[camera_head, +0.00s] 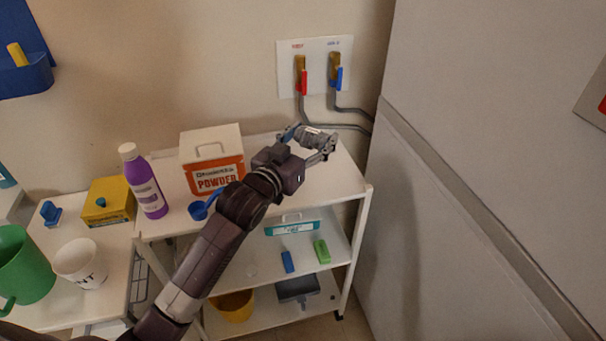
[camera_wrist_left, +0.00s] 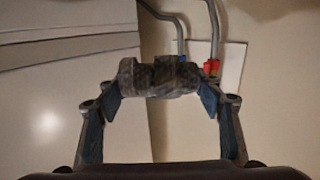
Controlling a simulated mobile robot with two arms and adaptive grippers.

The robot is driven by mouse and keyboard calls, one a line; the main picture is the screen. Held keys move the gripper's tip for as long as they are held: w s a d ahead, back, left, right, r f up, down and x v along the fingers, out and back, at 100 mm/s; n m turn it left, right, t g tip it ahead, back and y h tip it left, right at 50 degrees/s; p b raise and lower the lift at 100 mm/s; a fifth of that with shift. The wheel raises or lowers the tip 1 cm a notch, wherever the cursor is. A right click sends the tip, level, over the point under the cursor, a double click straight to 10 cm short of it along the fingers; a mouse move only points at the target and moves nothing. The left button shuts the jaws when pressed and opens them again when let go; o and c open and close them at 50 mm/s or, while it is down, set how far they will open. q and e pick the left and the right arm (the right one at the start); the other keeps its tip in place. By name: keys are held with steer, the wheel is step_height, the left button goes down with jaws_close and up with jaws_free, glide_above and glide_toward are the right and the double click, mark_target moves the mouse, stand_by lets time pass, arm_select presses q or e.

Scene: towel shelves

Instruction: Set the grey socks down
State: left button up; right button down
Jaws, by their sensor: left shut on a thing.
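The grey socks (camera_head: 312,136) are a small rolled bundle with a lighter band, held above the right part of the white cart's top shelf (camera_head: 338,180). My left gripper (camera_head: 314,141) is shut on them. In the left wrist view the socks (camera_wrist_left: 160,77) lie crosswise between the two fingertips of my left gripper (camera_wrist_left: 160,84), touched at both ends. Whether the roll touches the shelf is hard to tell, but it appears raised. My right gripper is in neither view.
A powder box (camera_head: 212,160), a purple bottle (camera_head: 143,182) and a blue scoop (camera_head: 201,208) stand on the cart's left part. The top shelf's right part is clear. Red and blue valves (camera_head: 318,75) are on the wall behind. A grey panel (camera_head: 450,200) rises at right.

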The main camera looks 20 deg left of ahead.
mark_target(311, 185)
arm_select(q)
step_height(311, 185, down, 12)
steer(key=shift+f, duration=0.1)
stand_by(0.5)
steer(key=o, duration=1.2)
steer(key=shift+o, duration=0.2)
steer(key=shift+s, duration=0.1)
steer(key=b+v, duration=0.1)
steer(key=v, duration=1.1)
